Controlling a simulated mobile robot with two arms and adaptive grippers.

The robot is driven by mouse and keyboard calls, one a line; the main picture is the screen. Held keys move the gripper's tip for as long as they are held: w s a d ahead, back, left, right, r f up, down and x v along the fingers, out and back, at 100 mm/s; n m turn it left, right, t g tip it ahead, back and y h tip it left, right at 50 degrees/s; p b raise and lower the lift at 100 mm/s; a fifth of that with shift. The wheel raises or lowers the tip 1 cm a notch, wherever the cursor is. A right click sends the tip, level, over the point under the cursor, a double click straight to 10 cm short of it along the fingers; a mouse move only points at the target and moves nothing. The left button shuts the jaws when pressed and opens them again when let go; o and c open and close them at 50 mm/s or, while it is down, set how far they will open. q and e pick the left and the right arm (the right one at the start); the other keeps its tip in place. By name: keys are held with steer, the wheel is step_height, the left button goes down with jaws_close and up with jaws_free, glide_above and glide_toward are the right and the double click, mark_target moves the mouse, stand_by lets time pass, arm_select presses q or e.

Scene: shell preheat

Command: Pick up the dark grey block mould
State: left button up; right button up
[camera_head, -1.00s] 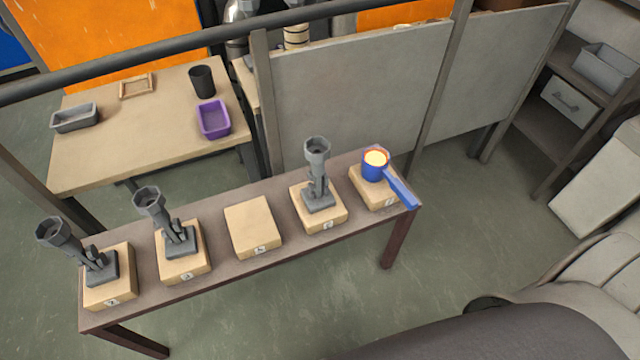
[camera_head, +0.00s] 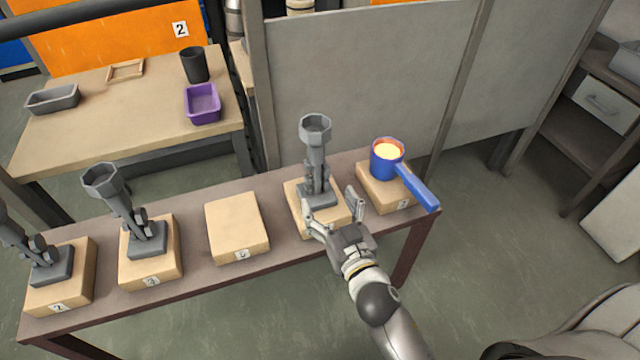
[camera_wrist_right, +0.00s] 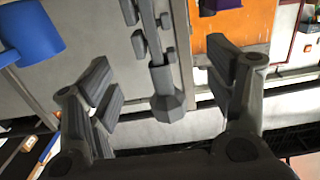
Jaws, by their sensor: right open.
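A dark grey mould (camera_head: 316,160) with an octagonal cup on top, a stem with small blocks and a square base stands upright on a tan block (camera_head: 301,224). In the right wrist view the mould (camera_wrist_right: 167,98) shows between the fingers, cup end lowest in the picture. My right gripper (camera_head: 331,202) is open in front of the mould's lower part; its fingers also show in the wrist view (camera_wrist_right: 158,68). I see no finger closed on the mould. Two similar grey moulds, one in the middle left (camera_head: 128,210) and one at the left edge (camera_head: 48,262), stand on blocks.
An empty tan block (camera_head: 237,225) is left of the mould. A blue long-handled cup (camera_head: 386,160) with glowing contents stands close on the right. These blocks share a narrow bench (camera_head: 190,286). A grey panel (camera_head: 365,75) stands behind; a purple tray (camera_head: 202,104) is on the back table.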

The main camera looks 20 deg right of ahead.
mark_target(319, 175)
steer(key=w, duration=0.3)
steer(key=w+r, duration=0.1)
steer(key=w, duration=0.1)
steer(key=shift+w+r, duration=0.1)
steer(key=shift+w, duration=0.3)
steer(key=w, duration=0.4)
steer(key=shift+w+d+f, duration=0.3)
steer(key=shift+w+f, duration=0.05)
steer(key=shift+f, duration=0.05)
steer(key=shift+w, duration=0.2)
arm_select(q)
steer(key=shift+r, duration=0.7)
